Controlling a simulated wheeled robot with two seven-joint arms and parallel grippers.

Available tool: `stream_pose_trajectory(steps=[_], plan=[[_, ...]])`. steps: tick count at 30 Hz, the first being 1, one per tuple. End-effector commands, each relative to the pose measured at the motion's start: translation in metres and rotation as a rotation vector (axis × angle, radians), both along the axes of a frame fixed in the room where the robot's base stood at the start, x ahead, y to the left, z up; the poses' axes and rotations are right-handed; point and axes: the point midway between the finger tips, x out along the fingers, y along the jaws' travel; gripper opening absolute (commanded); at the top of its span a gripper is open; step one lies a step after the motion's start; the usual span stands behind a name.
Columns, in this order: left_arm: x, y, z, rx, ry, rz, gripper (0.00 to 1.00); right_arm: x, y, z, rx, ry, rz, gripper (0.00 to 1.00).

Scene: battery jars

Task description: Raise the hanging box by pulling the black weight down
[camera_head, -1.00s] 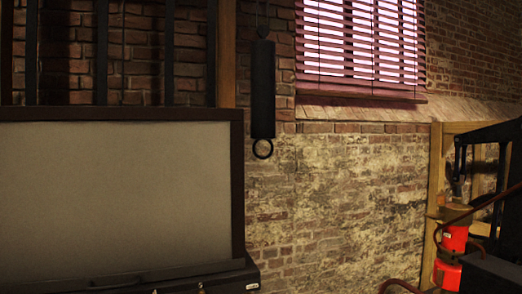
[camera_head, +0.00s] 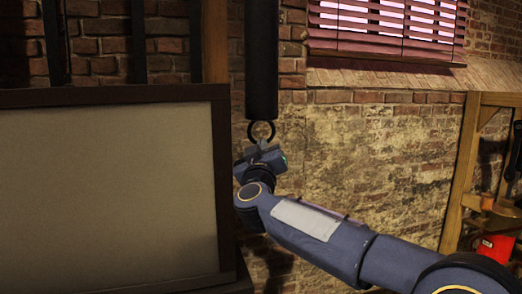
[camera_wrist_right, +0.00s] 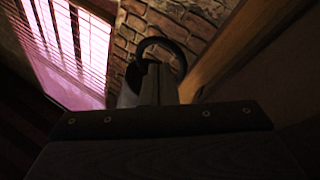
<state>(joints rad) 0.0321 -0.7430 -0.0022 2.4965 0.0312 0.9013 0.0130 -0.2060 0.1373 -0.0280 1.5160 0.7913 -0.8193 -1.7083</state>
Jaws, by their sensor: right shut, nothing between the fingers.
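The black weight (camera_head: 262,65) is a long dark cylinder hanging upright in front of the brick wall, with its top out of view. A black ring (camera_head: 250,131) hangs from its lower end and also shows in the right wrist view (camera_wrist_right: 163,41). My right gripper (camera_head: 264,146) is at the bottom of the ring, pointing up, with its fingers shut (camera_wrist_right: 155,82). The fingertips overlap the ring's lower part in both views; I cannot tell whether they touch it. I cannot make out the hanging box. My left gripper is not in view.
A large pale panel with a dark frame (camera_head: 226,180) stands at the left, close to my right gripper. A window with blinds (camera_head: 390,25) is at upper right. A wooden frame (camera_head: 461,170) and a red object (camera_head: 493,247) are at the right.

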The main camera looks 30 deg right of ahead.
Motion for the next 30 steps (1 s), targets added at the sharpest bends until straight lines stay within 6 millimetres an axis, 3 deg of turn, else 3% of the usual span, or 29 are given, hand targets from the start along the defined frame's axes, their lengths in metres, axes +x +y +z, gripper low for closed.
stream_pose_trajectory(steps=[9,22,26,30], plan=[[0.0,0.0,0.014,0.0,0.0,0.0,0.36,0.033,-0.021,0.013,0.0,0.001,0.001,0.0],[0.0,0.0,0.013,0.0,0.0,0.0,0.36,0.036,-0.023,0.013,0.0,0.0,0.002,0.0],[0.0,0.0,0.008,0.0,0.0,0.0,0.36,0.036,-0.022,0.004,0.0,0.0,0.002,0.0],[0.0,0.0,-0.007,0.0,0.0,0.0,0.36,0.036,-0.022,-0.023,0.001,0.007,0.003,0.0]])
